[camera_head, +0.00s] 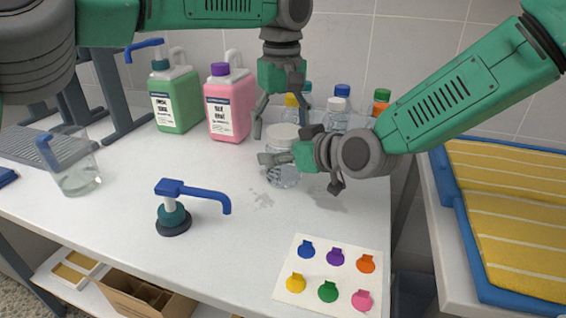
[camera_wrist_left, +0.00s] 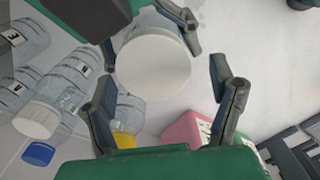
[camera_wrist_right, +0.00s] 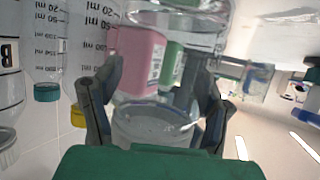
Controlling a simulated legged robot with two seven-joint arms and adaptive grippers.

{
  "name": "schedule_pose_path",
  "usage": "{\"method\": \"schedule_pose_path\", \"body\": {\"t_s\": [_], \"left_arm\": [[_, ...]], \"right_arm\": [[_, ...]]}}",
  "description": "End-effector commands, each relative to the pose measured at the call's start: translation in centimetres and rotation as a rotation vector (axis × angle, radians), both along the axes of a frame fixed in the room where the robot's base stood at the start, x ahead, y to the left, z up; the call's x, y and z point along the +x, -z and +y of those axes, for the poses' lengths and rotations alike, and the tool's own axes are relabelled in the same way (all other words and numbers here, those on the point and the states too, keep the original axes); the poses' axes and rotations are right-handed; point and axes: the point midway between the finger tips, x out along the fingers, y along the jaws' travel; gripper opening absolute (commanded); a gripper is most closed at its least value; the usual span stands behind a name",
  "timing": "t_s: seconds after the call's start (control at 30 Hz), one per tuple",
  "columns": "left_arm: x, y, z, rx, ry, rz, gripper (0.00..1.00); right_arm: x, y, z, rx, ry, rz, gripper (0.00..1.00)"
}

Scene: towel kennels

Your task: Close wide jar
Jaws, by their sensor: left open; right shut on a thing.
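The wide jar (camera_head: 284,178) is clear and stands upright on the white table below my grippers. A round white lid (camera_head: 284,133) is at its top; I cannot tell whether it is fastened. My right gripper (camera_head: 288,151) is shut on the jar from the right side. My left gripper (camera_head: 280,122) is open, pointing down around the lid's level. In the left wrist view the lid (camera_wrist_left: 152,67) lies between and beyond the open left fingers, apart from them. The clear jar body (camera_wrist_right: 155,130) shows between the right fingers in the right wrist view.
A green bottle (camera_head: 175,100) and a pink bottle (camera_head: 230,105) stand behind, with several clear capped bottles (camera_head: 338,115) close behind the jar. A blue pump (camera_head: 172,215) stands in front left, a glass beaker (camera_head: 75,175) far left. A colour card (camera_head: 320,270) lies front right.

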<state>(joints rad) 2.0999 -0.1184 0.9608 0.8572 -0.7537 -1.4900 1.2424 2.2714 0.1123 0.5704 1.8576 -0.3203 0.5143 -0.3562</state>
Motion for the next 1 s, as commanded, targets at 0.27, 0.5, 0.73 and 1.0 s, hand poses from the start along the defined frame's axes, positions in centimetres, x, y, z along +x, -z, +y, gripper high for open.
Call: {"method": "schedule_pose_path", "body": {"t_s": [0.27,0.5,0.73,1.0], "left_arm": [[-0.10,0.76,-0.37,0.002,0.002,0.000,0.78],[-0.11,0.74,-0.35,0.003,0.001,0.000,0.39],[-0.09,0.79,-0.14,0.005,0.005,0.003,0.24],[0.21,0.81,-0.22,0.013,0.330,0.008,0.24]], "right_arm": [[-0.16,0.25,-0.26,0.002,-0.001,0.006,0.00],[-0.13,0.26,-0.32,0.002,0.000,0.006,0.00],[0.00,0.27,-0.35,0.001,0.003,0.006,0.00],[0.13,0.25,-0.58,0.003,0.008,0.006,0.00]]}}
